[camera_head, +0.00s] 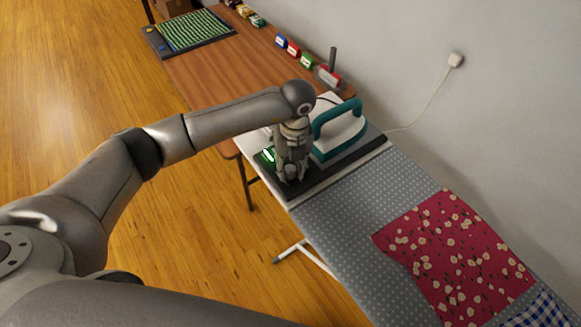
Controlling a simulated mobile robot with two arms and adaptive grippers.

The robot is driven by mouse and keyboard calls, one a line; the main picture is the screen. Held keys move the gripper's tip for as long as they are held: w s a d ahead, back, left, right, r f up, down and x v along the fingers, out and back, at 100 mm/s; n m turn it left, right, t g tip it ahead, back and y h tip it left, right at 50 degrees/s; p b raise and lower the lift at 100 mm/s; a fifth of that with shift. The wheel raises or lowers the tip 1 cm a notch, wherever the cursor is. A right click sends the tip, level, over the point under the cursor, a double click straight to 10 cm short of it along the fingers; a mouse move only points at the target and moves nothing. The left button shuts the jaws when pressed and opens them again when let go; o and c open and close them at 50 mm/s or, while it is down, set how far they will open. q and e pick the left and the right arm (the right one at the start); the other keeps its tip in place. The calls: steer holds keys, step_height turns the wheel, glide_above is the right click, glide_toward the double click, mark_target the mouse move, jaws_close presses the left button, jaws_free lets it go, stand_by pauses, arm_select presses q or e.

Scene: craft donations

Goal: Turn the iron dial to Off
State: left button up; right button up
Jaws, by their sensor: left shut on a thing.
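The iron (340,130), white with a teal handle and base edge, stands on a dark pad at the far end of the ironing board. My left gripper (289,178) points down at the dark panel (318,183) just left of the iron. Its fingers are shut on the iron dial, which is mostly hidden beneath them; I cannot tell its setting. A small lit green label or display (268,155) shows on the panel, left of the gripper. My right gripper is not in view.
The grey dotted ironing board (345,225) carries a red floral cloth (455,255) and a blue checked cloth (540,312). Behind is a wooden table (235,70) with a striped green mat (195,32) and several small coloured items. A cord runs to a wall socket (455,60).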

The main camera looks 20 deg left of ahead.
arm_select(q)
steer(key=n, duration=0.3)
steer(key=shift+n, duration=0.3)
steer(key=n, duration=0.2)
steer(key=shift+n, duration=0.4)
steer(key=n, duration=0.2)
steer(key=shift+n, duration=0.4)
steer(key=n, duration=0.2)
steer(key=shift+r+n+h+p, duration=0.1)
steer(key=shift+n+h+p, duration=0.2)
steer(key=shift+p, duration=0.05)
steer(key=n+p, duration=0.1)
steer(key=n, duration=0.3)
steer(key=shift+w+n+p, duration=0.1)
steer(key=shift+n+p, duration=0.2)
steer(key=shift+p, duration=0.1)
steer(key=shift+a+n+p, duration=0.1)
steer(key=shift+n+p, duration=1.05)
steer(key=shift+n, duration=0.65)
steer(key=o, duration=1)
